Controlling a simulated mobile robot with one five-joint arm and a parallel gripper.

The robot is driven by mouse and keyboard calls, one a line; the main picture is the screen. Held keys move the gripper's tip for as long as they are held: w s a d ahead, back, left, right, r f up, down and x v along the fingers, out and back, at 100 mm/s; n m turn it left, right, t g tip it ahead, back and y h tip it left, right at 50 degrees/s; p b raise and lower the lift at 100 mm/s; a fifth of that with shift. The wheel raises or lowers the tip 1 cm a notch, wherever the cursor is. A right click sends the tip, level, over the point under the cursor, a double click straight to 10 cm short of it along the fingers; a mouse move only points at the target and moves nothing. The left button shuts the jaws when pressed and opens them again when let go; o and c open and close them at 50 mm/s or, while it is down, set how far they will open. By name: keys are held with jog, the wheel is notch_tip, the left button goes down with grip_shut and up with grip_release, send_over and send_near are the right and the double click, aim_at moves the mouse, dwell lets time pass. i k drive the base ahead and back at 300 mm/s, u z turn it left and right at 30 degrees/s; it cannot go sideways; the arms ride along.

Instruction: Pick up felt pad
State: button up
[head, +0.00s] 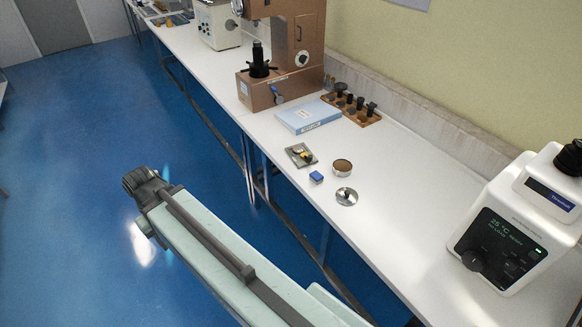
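A flat grey-green square piece (292,151), which looks like the felt pad, lies near the front edge of the white bench. A small dark and yellow item (303,154) sits on it and hides part of its top. The view is too small to confirm its material. My gripper (138,178) is at the far end of my pale green arm, over the blue floor, left of the bench and well apart from the square. It is small and dark, and its fingers cannot be made out.
Near the square are a blue block (316,177), a brown-topped round tin (342,167) and a shiny metal disc (346,197). Behind are a blue book (308,116), a wooden rack (352,109) and a brown tester (290,60). A white device (520,225) stands at right.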

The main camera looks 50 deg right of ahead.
aim_at(315, 177)
jog(key=i, duration=0.85)
jog(key=z, duration=0.5)
